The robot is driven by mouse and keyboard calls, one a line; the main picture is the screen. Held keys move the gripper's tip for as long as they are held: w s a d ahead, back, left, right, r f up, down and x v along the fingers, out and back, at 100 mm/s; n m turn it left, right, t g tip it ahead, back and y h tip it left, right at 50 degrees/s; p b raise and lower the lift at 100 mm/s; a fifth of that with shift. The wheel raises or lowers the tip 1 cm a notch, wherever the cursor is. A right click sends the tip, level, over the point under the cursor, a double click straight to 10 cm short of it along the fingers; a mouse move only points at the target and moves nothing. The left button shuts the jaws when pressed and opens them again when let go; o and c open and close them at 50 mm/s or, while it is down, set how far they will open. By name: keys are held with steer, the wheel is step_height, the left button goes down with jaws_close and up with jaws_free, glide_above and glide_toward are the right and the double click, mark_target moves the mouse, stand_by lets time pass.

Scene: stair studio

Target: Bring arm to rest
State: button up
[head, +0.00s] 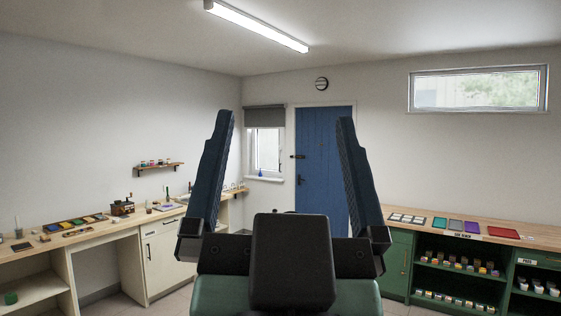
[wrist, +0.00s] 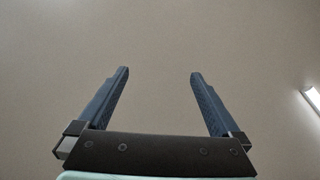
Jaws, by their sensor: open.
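My gripper (head: 286,128) stands upright in the middle of the head view, its two blue fingers pointing up and spread wide apart. Nothing is between the fingers. In the wrist view my gripper (wrist: 160,72) is also open and empty against a plain, pale surface that looks like the ceiling. My gripper touches nothing in either view. It hides part of the far wall and the floor behind it.
A wooden counter (head: 110,238) with small items runs along the left wall. Another counter (head: 470,232) with coloured sheets tops green shelves (head: 458,272) at right. A blue door (head: 322,150) and a window stand behind. A ceiling lamp (head: 257,26) hangs above. Air around my gripper looks clear.

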steer(key=shift+s+a+r+n+t, duration=0.2)
steer(key=shift+s+r+n+t, duration=0.35)
steer(key=shift+s+r, duration=0.5)
steer(key=shift+f, duration=0.1)
step_height(320, 180, down, 6)
steer(key=b, duration=0.6)
steer(key=shift+f, duration=0.25)
